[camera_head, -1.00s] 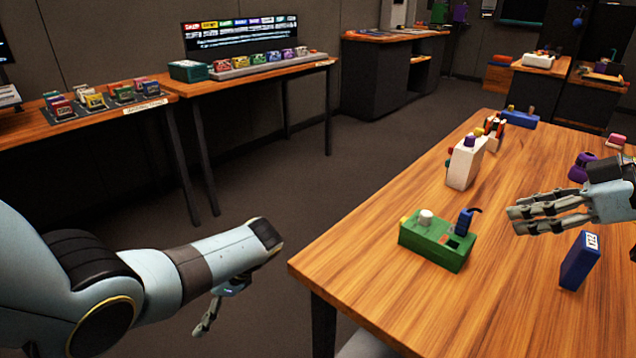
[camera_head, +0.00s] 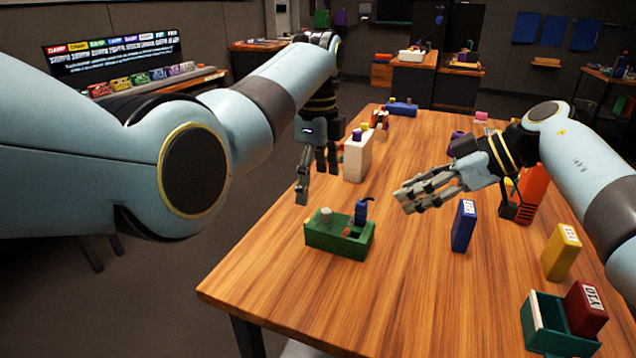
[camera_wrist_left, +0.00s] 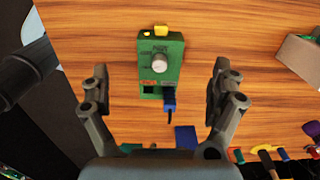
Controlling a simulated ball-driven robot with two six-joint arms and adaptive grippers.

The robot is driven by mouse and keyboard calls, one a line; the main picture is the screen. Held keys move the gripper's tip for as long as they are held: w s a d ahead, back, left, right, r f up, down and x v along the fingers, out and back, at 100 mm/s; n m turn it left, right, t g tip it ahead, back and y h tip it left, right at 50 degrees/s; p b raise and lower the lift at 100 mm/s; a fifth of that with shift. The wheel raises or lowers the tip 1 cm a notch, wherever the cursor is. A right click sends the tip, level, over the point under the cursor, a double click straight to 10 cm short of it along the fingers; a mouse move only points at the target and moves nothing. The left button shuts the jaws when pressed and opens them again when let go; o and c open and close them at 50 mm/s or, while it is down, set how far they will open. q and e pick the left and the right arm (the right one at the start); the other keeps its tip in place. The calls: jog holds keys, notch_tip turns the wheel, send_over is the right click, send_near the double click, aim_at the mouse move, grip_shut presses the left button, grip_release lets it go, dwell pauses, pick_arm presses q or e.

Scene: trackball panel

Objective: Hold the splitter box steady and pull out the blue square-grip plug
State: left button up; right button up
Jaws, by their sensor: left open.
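The green splitter box (camera_head: 325,238) sits on the wooden table with a pale knob on top. The blue plug (camera_head: 361,212) stands in its right end, with a dark cable curling from its top. My left gripper (camera_head: 316,178) is open and empty, pointing down above the table, behind and left of the box. The left wrist view shows the box (camera_wrist_left: 171,65) beyond and between the open fingers (camera_wrist_left: 161,82), with the blue plug (camera_wrist_left: 169,103) at its near end. My right gripper (camera_head: 420,190) is right of the box, apart from it; its finger gap is unclear.
A blue block (camera_head: 463,226) stands right of the box. A white box (camera_head: 357,157) stands behind it. A yellow block (camera_head: 561,252), a green tray (camera_head: 531,326) with a red block (camera_head: 585,309), and an orange object (camera_head: 531,193) are further right. The table front is clear.

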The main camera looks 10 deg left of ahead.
aim_at(319, 218)
pick_arm(q)
jog(key=shift+d+f, duration=0.2)
jog(key=shift+d, duration=0.05)
notch_tip(319, 218, down, 10)
jog(key=shift+f, duration=0.15)
dwell(0.3)
